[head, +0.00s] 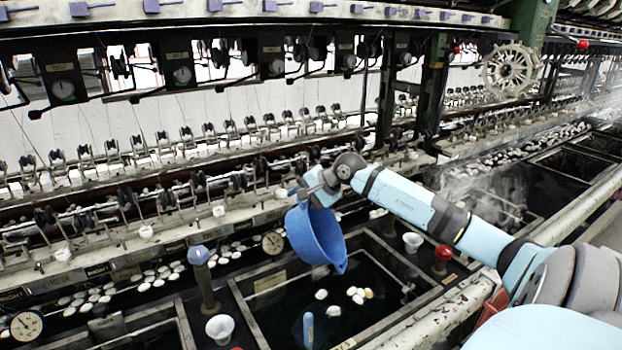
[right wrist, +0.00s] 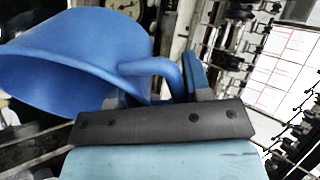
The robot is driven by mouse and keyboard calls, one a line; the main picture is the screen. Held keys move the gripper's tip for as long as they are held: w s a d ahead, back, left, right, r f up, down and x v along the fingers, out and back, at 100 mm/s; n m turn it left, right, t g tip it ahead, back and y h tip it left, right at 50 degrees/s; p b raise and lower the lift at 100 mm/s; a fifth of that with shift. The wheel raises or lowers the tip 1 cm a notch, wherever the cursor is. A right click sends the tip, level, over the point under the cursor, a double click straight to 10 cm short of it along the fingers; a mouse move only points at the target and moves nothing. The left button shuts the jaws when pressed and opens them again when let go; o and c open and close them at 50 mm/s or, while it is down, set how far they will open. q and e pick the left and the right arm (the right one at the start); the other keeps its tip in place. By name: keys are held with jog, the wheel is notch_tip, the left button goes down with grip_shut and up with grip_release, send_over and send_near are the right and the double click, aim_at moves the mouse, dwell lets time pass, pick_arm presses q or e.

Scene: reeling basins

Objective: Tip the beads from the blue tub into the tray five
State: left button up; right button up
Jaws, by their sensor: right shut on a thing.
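The blue tub (head: 312,238) hangs in the air over a dark, open basin (head: 238,296) in the head view. It is tilted well over on its side. My right gripper (head: 316,190) is shut on the tub at its upper edge. In the right wrist view the tub (right wrist: 75,60) fills the upper left, and its looped handle (right wrist: 150,67) runs to my right gripper (right wrist: 185,85). The tub's inside and any beads are hidden. I cannot tell which compartment is tray five. My left gripper is not in view.
White cocoon-like pieces (head: 358,293) lie in the basin below the tub. A blue-topped post (head: 201,275), a white cup (head: 220,329), another white cup (head: 412,242) and a red knob (head: 443,254) stand around its edges. Reeling machinery (head: 250,130) lines the back.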

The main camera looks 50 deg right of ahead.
jog(key=w+a+f+g+h+p, duration=0.1)
jog(key=w+f+g+p, duration=0.1)
jog(key=g, duration=0.1)
jog(key=w+f+g+h+p, duration=0.1)
jog(key=w+f+g+p, duration=0.1)
jog(key=g, duration=0.1)
jog(key=w+a+f+g+h+p, duration=0.1)
jog(key=w+f+g+p, duration=0.1)
jog(key=w+f+g, duration=0.1)
jog(key=shift+a+h+p, duration=0.3)
jog(key=shift+a+p, duration=0.05)
jog(key=shift+p, duration=0.05)
jog(key=shift+w+a+f+g+h+b, duration=0.1)
jog(key=shift+w+f+g+h+b, duration=0.2)
jog(key=shift+f+g, duration=0.4)
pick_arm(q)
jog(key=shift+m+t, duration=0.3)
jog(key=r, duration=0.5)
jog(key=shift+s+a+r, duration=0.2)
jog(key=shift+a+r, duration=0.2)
pick_arm(e)
jog(key=shift+g, duration=0.4)
